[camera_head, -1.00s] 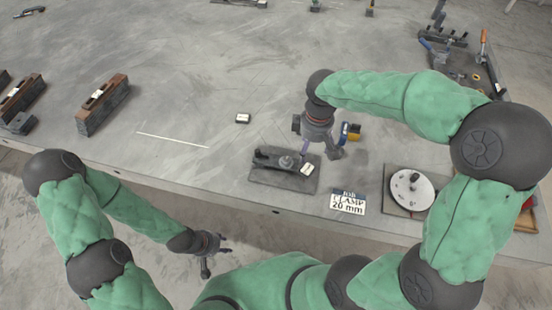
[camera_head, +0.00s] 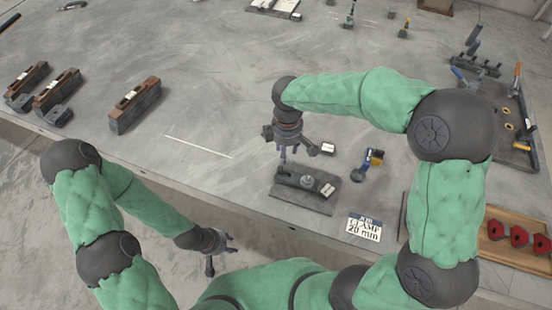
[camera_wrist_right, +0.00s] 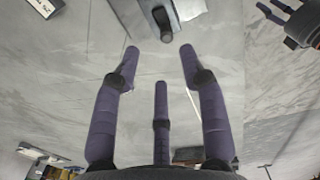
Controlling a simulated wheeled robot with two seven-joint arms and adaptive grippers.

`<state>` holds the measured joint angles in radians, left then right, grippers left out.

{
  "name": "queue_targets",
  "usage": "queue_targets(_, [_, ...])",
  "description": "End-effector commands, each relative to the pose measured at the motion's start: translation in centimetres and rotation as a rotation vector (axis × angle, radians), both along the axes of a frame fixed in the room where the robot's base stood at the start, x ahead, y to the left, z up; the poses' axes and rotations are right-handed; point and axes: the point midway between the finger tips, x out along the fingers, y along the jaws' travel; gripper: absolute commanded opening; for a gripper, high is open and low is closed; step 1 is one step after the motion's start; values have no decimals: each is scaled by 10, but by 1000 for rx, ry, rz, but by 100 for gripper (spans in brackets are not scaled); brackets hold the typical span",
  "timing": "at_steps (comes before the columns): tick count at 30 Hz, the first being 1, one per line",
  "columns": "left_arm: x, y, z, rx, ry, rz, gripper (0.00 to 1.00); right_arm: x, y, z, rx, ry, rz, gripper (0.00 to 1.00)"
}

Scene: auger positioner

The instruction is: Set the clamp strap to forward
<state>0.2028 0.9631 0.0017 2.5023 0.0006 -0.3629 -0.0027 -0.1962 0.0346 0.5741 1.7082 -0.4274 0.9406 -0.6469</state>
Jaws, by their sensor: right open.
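The clamp fixture is a dark bar with a round knob and a white tag on a grey base plate (camera_head: 318,205), near the table's front edge. Its dark strap (camera_head: 290,178) runs along the plate. My right gripper (camera_head: 285,158) is over the left end of the fixture, fingers pointing down. In the right wrist view its fingers (camera_wrist_right: 160,55) are spread and empty, with part of the fixture (camera_wrist_right: 163,18) beyond the tips. My left gripper (camera_head: 222,250) hangs off the table's front edge, fingers spread, holding nothing visible.
A white "JOB CLAMP 20 mm" card (camera_head: 364,228) lies right of the fixture. A wooden tray with red parts (camera_head: 515,241) is at right. The table's left middle is mostly clear.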

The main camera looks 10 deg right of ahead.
Motion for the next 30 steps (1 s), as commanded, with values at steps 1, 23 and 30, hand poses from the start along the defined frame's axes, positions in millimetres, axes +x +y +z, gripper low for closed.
queue_targets(1, [-1, 0, 5, 0, 2, -1, 40, 2, 8, 3, -1, 0, 33, 43])
queue_targets(23, [-1, 0, -30, -1, 3, -1, 40, 3, 12, -98, -1, 2, 56, 43])
queue_targets(30, [-1, 0, -32, -1, 3, -1, 40, 3, 12, -108, -1, 0, 55, 43])
